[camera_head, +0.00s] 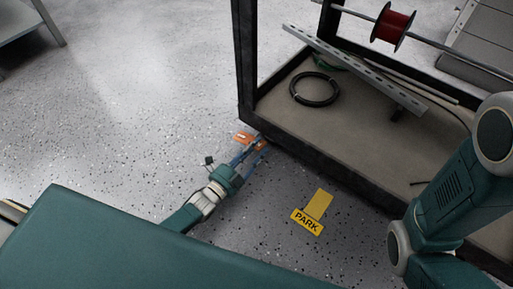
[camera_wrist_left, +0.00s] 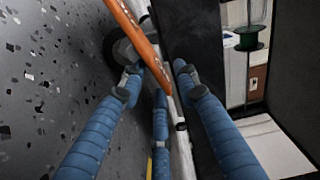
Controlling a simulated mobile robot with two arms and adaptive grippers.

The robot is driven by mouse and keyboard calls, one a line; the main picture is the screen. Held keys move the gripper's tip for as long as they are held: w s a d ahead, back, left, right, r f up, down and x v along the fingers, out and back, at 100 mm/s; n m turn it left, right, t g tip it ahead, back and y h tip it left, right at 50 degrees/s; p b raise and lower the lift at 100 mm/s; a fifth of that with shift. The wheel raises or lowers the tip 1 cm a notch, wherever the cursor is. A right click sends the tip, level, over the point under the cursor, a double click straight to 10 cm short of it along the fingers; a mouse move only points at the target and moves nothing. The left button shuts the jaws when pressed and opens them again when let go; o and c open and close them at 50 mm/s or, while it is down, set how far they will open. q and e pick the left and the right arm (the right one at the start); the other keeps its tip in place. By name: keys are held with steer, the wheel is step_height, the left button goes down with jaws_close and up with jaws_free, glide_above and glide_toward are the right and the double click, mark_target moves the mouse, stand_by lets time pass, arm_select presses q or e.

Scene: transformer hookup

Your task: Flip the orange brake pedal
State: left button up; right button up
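The orange brake pedal (camera_head: 243,137) is low at the near left corner of the dark-framed cart, just above the floor. In the left wrist view the pedal (camera_wrist_left: 142,48) is a long orange bar running from the top edge down between my fingertips. My left gripper (camera_head: 252,149) is at the pedal, its blue fingers partly covering it. In the wrist view the fingers of the left gripper (camera_wrist_left: 158,78) are spread apart around the pedal's end; the left fingertip is close to it, and contact is unclear. My right gripper is out of view; only its arm shows.
The cart's dark frame (camera_head: 246,60) and base deck (camera_head: 290,125) stand right beside the gripper. A black cable coil (camera_head: 315,89) lies on the deck; a red spool (camera_head: 392,25) hangs above. The floor to the left is clear.

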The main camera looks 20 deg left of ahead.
arm_select(q)
steer(key=v, duration=1.1)
steer(key=shift+s, duration=0.25)
